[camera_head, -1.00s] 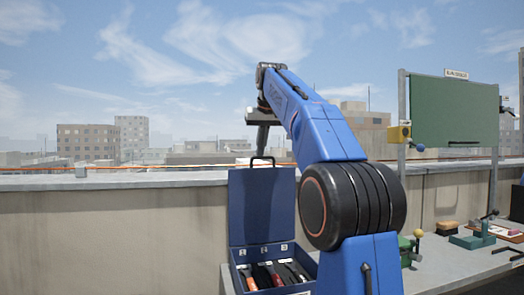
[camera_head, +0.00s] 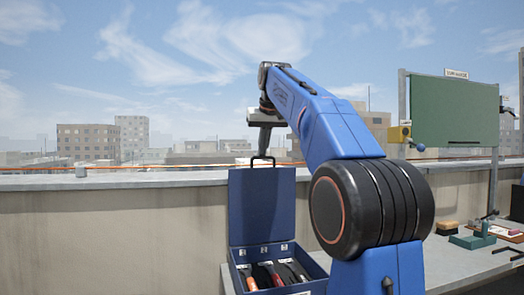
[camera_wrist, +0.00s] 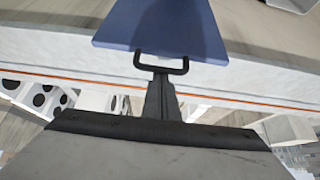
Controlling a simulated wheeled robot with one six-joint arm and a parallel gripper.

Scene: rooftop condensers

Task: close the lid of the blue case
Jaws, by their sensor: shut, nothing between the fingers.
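The blue case (camera_head: 318,272) stands on the ledge, with its lid (camera_head: 262,205) upright and open. A black handle (camera_head: 263,159) sits on the lid's top edge. My gripper (camera_head: 264,150) is shut and empty, pointing down at the handle at the top of the lid. In the wrist view its closed fingertips (camera_wrist: 160,76) are right at the handle (camera_wrist: 161,66), with the lid (camera_wrist: 160,25) beyond. I cannot tell whether they touch it. Several tools lie in numbered slots inside the case. My arm hides part of the right side of the case.
A parapet wall (camera_head: 120,225) runs behind the case. To the right, a bench (camera_head: 455,262) holds a green vise-like tool (camera_head: 472,241) and other items. A green board (camera_head: 455,112) on posts stands above it, with a yellow box (camera_head: 399,134) at its left.

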